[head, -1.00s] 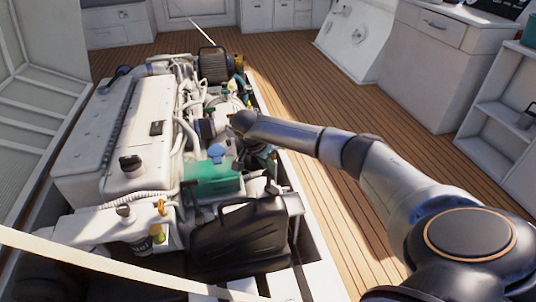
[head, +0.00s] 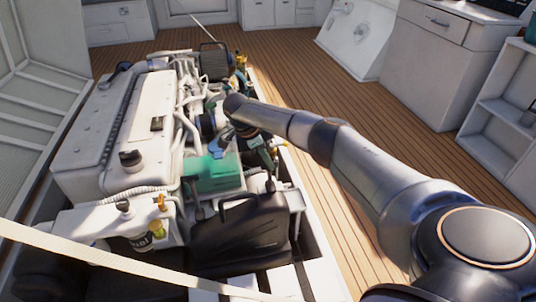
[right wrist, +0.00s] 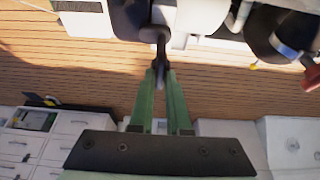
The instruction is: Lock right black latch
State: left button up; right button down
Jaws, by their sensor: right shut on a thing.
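In the right wrist view, the right black latch (right wrist: 154,35) has a rounded head and a narrow stem. The green fingers of my right gripper (right wrist: 156,75) are shut on that stem. In the head view, the latch (head: 270,184) stands at the right side of the engine bay, beside the green translucent box. My right gripper (head: 266,160) is just above it, its fingers small and partly hidden by my wrist. A second black latch (head: 197,203) stands to the left of the box. My left gripper is not in view.
The green box (head: 212,178) sits between the latches. A black case with a handle (head: 238,240) lies in front of it. The white engine (head: 125,140) fills the left. Open wooden floor (head: 300,85) lies to the right of the bay.

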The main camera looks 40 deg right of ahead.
dwell(0.4)
jog(key=c, duration=0.9)
grip_release()
jog(key=shift+w+a+r, duration=0.1)
jog(key=shift+r, duration=0.2)
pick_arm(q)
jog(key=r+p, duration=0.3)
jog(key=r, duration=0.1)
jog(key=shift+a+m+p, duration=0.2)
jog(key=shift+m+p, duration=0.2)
pick_arm(e)
jog(key=v, duration=1.1)
jog(key=shift+a+r, duration=0.15)
jog(key=shift+r, duration=0.25)
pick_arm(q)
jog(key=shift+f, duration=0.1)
